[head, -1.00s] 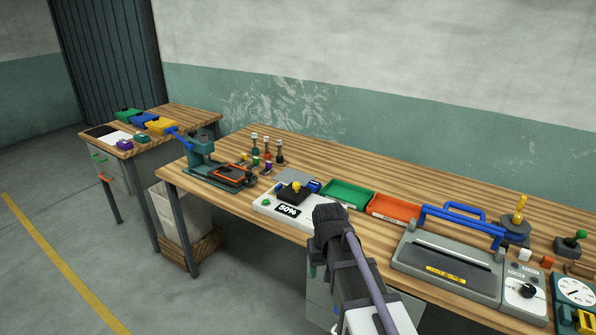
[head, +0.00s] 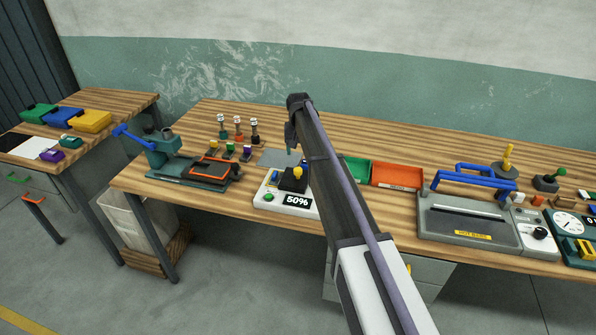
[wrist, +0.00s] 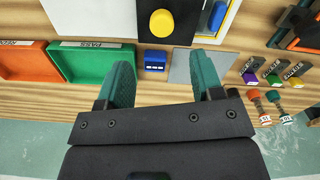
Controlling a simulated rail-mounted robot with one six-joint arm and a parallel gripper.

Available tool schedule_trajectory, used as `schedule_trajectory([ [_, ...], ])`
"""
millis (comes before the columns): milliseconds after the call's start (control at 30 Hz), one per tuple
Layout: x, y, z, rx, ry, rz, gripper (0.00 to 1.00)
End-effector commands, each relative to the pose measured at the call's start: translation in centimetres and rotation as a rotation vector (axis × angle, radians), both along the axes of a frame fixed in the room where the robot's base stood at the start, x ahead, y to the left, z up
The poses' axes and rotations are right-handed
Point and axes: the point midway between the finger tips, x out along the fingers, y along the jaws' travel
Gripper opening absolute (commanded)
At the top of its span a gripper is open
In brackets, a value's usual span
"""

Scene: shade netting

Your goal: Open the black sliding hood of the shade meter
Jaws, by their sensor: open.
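The shade meter (head: 268,200) is a white box on the long bench, with a green button and a display that seems to read 50%. Its black sliding hood (head: 291,186) carries a yellow knob (head: 297,171). In the wrist view the hood (wrist: 180,33) and knob (wrist: 162,23) are at the top, beyond my fingertips. My gripper (wrist: 163,76) has teal fingers, apart and empty. In the head view my gripper (head: 292,140) is above and behind the meter, fingers pointing down. My arm hides the meter's right side.
A small blue block (wrist: 154,60) and a grey plate (wrist: 190,70) lie near the fingers. Green (head: 355,170) and orange (head: 397,175) trays stand right of the meter. A teal press (head: 185,165) and several stamps stand left. A blue-handled heat sealer (head: 465,225) is further right.

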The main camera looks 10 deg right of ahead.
Motion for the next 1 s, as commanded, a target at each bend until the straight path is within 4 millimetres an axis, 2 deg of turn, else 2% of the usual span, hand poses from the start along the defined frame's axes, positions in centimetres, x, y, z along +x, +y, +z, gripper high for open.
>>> schedule_trajectory([
  [33, 0.0, 0.0, -2.0, 0.000, 0.000, 0.000, 0.60],
  [200, 0.0, 0.0, -6.1, 0.000, 0.000, 0.001, 0.60],
  [367, 0.0, 0.0, -8.9, 0.000, 0.000, 0.001, 0.60],
  [467, 0.0, 0.0, -9.4, 0.000, 0.000, 0.001, 0.60],
  [700, 0.0, 0.0, -9.1, 0.000, 0.000, 0.001, 0.60],
  [1000, 0.0, 0.0, -9.1, 0.000, 0.000, 0.001, 0.32],
])
